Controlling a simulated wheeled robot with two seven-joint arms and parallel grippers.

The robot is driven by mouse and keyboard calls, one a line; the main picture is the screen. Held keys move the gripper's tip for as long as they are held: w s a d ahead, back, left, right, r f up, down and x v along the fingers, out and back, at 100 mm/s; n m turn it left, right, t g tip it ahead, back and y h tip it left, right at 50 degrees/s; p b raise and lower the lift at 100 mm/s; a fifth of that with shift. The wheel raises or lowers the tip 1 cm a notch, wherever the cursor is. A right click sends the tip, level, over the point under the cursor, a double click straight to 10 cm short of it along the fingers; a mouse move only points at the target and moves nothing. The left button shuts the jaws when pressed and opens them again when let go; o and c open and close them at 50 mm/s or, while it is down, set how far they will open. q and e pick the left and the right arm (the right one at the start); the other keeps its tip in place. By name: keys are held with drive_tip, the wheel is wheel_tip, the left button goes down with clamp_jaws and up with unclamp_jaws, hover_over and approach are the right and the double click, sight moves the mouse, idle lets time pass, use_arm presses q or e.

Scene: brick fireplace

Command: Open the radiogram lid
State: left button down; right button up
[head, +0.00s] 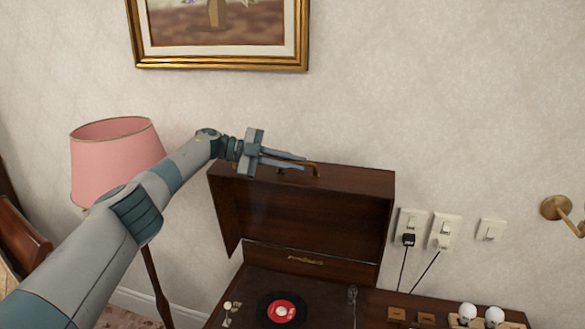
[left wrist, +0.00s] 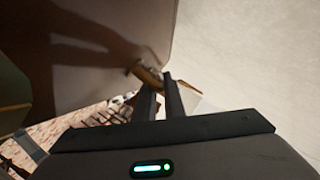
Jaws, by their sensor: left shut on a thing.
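The radiogram lid (head: 302,215) is dark wood and stands raised, tilted back towards the wall. A curved brass handle (head: 313,168) is on its upper edge. My left gripper (head: 303,162) is at that handle, its fingers shut on it. The left wrist view shows the gripper's two dark fingers (left wrist: 160,92) close together at the brass handle (left wrist: 148,75), beside the lid's broad surface (left wrist: 120,30). Below the lid, the open radiogram body (head: 330,296) shows a turntable with a black record (head: 281,311) and its red label. My right gripper is not in view.
A pink lamp (head: 115,160) stands left of the radiogram, behind my left arm. A gold-framed picture (head: 220,62) hangs above. Plugs and switches (head: 440,230) are on the wall at right. White bulbs (head: 468,312) sit low at right, and a brass wall fitting (head: 556,207) is at far right.

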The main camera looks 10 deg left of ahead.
use_arm(q)
drive_tip(key=shift+w+r, duration=0.15)
drive_tip(key=shift+w, duration=0.05)
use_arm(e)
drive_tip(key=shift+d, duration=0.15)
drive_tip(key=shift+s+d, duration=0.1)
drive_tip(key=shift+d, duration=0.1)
use_arm(q)
drive_tip(key=c, duration=2.1)
unclamp_jaws()
